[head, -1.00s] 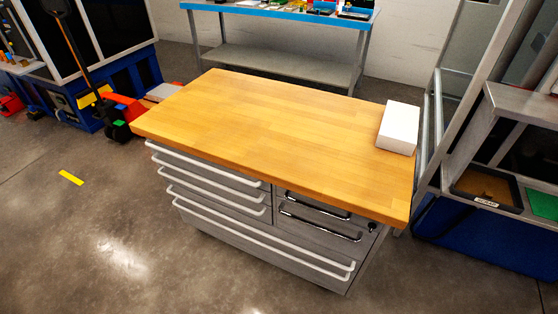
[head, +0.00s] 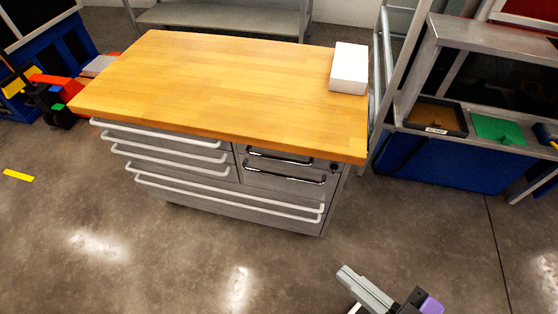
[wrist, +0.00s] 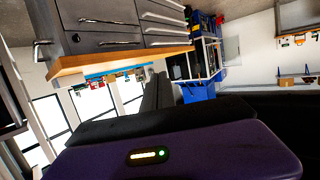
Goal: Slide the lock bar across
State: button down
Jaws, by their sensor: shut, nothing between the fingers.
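A drawer cabinet with grey fronts (head: 285,186) stands ahead in the head view, with all its drawers shut. A small round black lock (head: 333,168) sits at its upper right front corner, beside two drawers with chrome handles (head: 285,178). I cannot make out a separate lock bar. My gripper (head: 362,287) is at the bottom right of the head view, partly cut off, shut and empty. It is apart from the cabinet, over the floor in front. The wrist view shows the cabinet upside down, with its drawer fronts (wrist: 105,12) and the lock (wrist: 75,37).
A white box (head: 349,68) lies on the wooden worktop (head: 210,85) at its right end. To the right stands a grey bench frame with a dark tray (head: 436,118) and a green tray (head: 497,130). A red pallet truck (head: 62,84) is at left. The floor in front is clear.

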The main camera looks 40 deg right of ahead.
dwell(0.3)
jog(key=c, duration=1.7)
grip_release()
jog(key=shift+w+r, duration=0.25)
jog(key=shift+r, duration=0.05)
jog(key=w+a+f+n+p, duration=0.15)
jog(key=w+f+n, duration=0.3)
jog(key=w, duration=0.65)
jog(key=w+f+n+p, duration=0.25)
jog(key=w+f, duration=0.35)
jog(key=w, duration=0.5)
jog(key=w+d+f+n+h, duration=0.2)
jog(key=w+d+h, duration=0.2)
jog(key=w+d, duration=0.3)
jog(key=w+d+f+n+g+h+p, duration=0.1)
jog(key=w+d+f+h, duration=0.1)
jog(key=w+d+h, duration=0.2)
jog(key=shift+w+d+f+n, duration=0.4)
jog(key=shift+w+d, duration=0.95)
jog(key=shift+d, duration=0.35)
grip_shut()
